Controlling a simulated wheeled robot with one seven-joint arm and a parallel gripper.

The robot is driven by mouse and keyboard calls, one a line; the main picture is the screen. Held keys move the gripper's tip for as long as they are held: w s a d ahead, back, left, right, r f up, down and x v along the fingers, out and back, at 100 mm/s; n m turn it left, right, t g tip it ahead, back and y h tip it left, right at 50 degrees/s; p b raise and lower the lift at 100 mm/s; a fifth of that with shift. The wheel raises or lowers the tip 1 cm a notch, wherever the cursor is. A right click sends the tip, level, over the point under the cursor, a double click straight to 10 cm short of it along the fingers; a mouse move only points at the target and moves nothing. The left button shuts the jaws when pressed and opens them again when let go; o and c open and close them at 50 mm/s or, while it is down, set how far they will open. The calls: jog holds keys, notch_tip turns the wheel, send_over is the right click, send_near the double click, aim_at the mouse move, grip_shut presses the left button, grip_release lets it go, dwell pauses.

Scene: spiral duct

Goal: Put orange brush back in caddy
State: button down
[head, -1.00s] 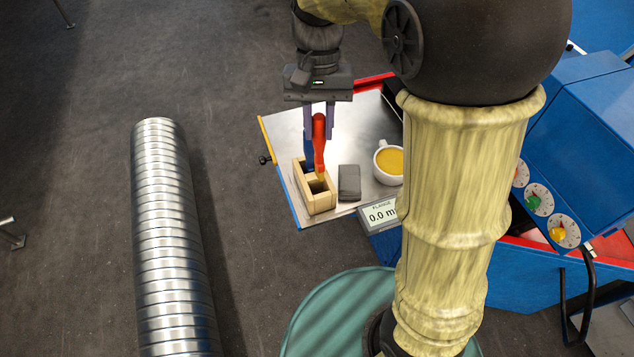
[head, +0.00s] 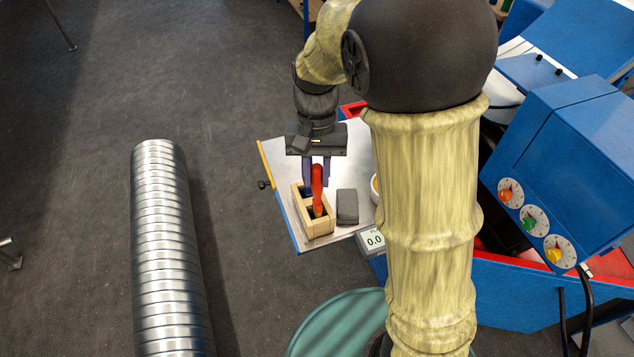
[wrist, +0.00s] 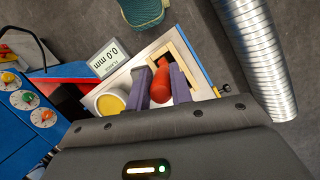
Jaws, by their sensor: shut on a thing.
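The orange brush (head: 317,182) has a red-orange handle and stands upright in my gripper (head: 316,178). The fingers are shut on the handle, one on each side, as the wrist view (wrist: 160,80) also shows. The light wooden caddy (head: 319,229) sits on the metal tray directly below. The brush's lower end is at the caddy's nearer compartment and looks to be inside it. Its tip is hidden, so I cannot tell whether it touches the bottom. A blue item shows partly behind the brush at the farther compartment.
A dark grey block (head: 347,206) lies just right of the caddy. A mug of yellow content (wrist: 110,103) and a flange readout (head: 373,239) are farther right. The metal tray (head: 285,160) is bare left of the caddy. A spiral duct (head: 170,250) lies left.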

aim_at(317, 191)
jog(key=shift+f+p, duration=0.55)
jog(key=shift+f, duration=1.35)
jog(key=c, duration=1.2)
grip_release()
jog(key=shift+c, duration=0.2)
jog(key=shift+r, duration=0.1)
jog(key=b+v, duration=0.3)
jog(key=v, duration=0.9)
